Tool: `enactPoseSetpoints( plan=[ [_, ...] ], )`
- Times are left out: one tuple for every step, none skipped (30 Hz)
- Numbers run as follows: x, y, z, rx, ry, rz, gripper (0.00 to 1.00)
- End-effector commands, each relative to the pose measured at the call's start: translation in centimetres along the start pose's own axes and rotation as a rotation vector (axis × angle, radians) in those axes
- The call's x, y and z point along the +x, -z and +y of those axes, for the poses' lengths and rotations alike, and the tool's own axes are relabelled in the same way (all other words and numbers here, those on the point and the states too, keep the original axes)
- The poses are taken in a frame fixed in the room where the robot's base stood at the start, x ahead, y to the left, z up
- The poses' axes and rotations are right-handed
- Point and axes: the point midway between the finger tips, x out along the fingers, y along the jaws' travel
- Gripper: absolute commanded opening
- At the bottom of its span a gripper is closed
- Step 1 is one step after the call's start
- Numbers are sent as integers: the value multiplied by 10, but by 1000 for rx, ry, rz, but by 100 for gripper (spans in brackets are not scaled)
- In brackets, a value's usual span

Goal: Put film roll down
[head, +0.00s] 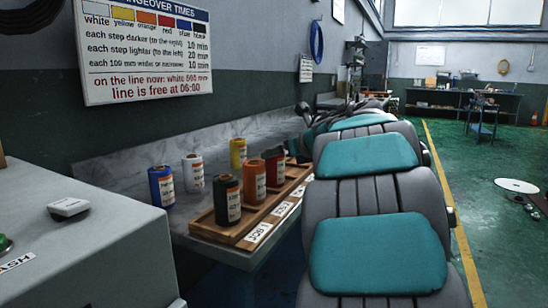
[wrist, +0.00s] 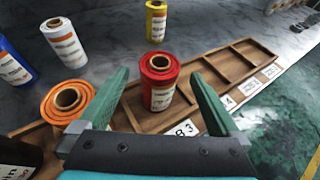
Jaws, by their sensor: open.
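My gripper (wrist: 158,78) is open, with one green finger on each side of the red film roll (wrist: 158,82). The fingers look apart from it. The red roll stands upright in a compartment of the wooden tray (wrist: 128,118); it also shows in the head view (head: 274,168), third from the near end. An orange roll (wrist: 66,104) stands to its left, just outside the left finger. A dark roll (head: 227,199) stands in the nearest compartment. In the head view my arm hides most of my gripper.
Yellow (wrist: 156,20), white (wrist: 64,42) and blue (head: 161,187) rolls stand on the grey table (head: 120,168) behind the tray. Tray compartments to the right of the red roll are empty. White labels (head: 258,233) run along the tray's front. A changeover sign (head: 146,45) hangs above.

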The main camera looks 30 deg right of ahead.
Motion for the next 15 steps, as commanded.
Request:
enactPoseSetpoints(
  plan=[
    [-11,0,-1,0,5,-2,99],
    [-16,0,-1,-1,3,-2,99],
    [-22,0,0,-1,2,-2,99],
    [-27,-1,0,-2,2,-2,99],
    [-31,-1,0,-2,2,-2,99],
    [-35,-1,0,-2,2,-2,99],
    [-38,-1,0,-2,2,-2,99],
    [-40,-1,0,-1,2,-2,99],
    [-43,-1,0,-1,2,-2,99],
    [-44,-1,0,-1,1,-2,99],
    [-46,-1,0,-1,1,-1,99],
    [-46,0,0,-1,0,-1,99],
    [-47,0,0,-1,0,-1,99],
    [-47,0,0,-1,0,-1,99],
    [-47,0,0,-1,-1,-1,99]
  ],
)
